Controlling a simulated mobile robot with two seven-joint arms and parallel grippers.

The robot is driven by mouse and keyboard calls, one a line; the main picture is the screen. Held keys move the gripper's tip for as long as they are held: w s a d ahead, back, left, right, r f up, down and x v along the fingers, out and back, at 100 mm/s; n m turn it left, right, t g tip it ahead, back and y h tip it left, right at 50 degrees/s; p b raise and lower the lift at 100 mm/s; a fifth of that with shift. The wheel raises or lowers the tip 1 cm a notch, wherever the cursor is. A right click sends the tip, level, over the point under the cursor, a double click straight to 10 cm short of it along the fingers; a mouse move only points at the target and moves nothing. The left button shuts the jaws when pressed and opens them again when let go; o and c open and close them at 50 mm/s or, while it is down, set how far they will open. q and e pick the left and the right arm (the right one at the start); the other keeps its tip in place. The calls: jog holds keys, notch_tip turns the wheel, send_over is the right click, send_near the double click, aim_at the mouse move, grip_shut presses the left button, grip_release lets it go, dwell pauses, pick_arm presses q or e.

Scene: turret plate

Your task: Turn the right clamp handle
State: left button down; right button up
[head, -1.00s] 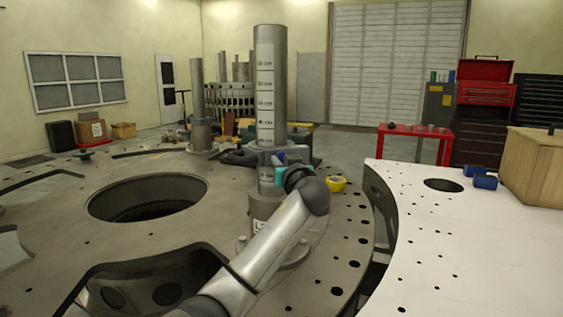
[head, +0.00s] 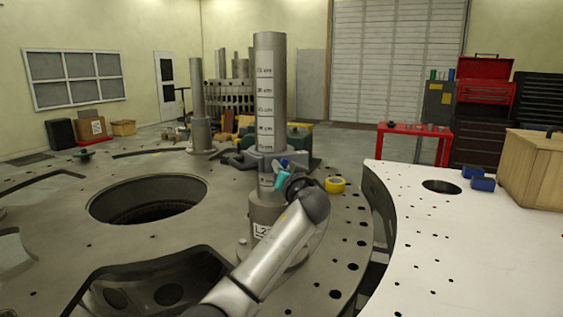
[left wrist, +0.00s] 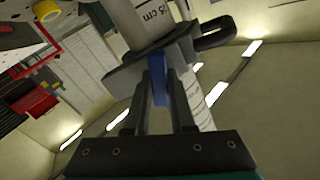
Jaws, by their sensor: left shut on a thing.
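The post (head: 265,90) with a centimetre scale stands on the turret plate, in a grey base (head: 265,208) labelled L2. A grey collar (head: 258,162) clasps it low down. The collar also shows in the left wrist view (left wrist: 130,72), with a dark loop (left wrist: 215,33) to one side. My left gripper (left wrist: 161,85) is at the collar, with its two fingers shut on a blue handle (left wrist: 160,72). In the head view, my left gripper (head: 282,168) is small and partly hidden by its own wrist. My right gripper is out of view.
The turret plate (head: 60,225) has a large round hole (head: 147,198) left of the post. A yellow roll (head: 335,185) lies close to the right of my wrist. A white plate (head: 450,240) with blue items (head: 483,183) is at the right. A second post (head: 197,95) stands behind.

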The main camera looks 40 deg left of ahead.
pick_arm(q)
jog(key=m+p, duration=0.4)
jog(key=m, duration=0.2)
jog(key=shift+w+d+r+m+p, duration=0.1)
jog(key=shift+m+p, duration=0.2)
jog(key=shift+p, duration=0.05)
jog(key=m+p, duration=0.3)
jog(key=m, duration=0.1)
jog(key=shift+f+m+p, duration=0.15)
jog(key=shift+m+p, duration=0.3)
jog(key=shift+m, duration=0.3)
jog(key=shift+f+m+p, duration=0.15)
jog(key=shift+m+p, duration=0.3)
jog(key=shift+m, duration=0.3)
jog(key=c, duration=0.8)
grip_release()
jog(key=shift+o, duration=0.2)
